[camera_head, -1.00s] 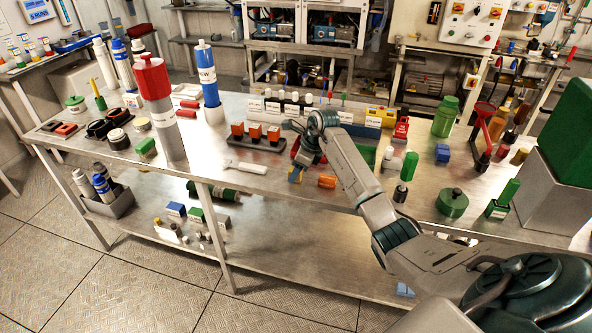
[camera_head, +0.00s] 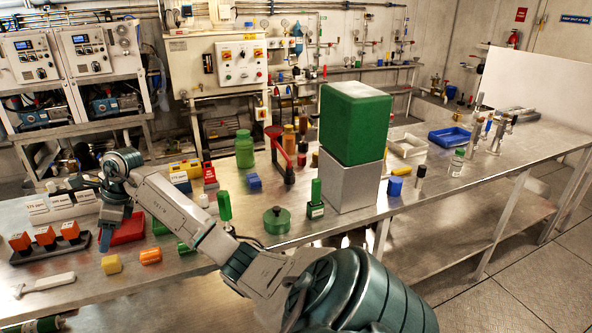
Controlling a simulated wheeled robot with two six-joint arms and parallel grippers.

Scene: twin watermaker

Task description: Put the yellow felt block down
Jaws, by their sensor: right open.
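The yellow felt block (camera_head: 111,264) sits on the steel table near its front edge, left of a small orange piece. My right gripper (camera_head: 106,246) points down just behind and above the block, with its jaws open. The block shows clear of the fingers from this side; whether a fingertip touches it I cannot tell. My left gripper is out of view.
An orange cylinder (camera_head: 151,256) lies just right of the block. A rack with orange cubes (camera_head: 46,238) and a white wrench-like tool (camera_head: 46,284) are to the left. A red tray (camera_head: 129,230) is behind. A big green block (camera_head: 355,122) stands further right.

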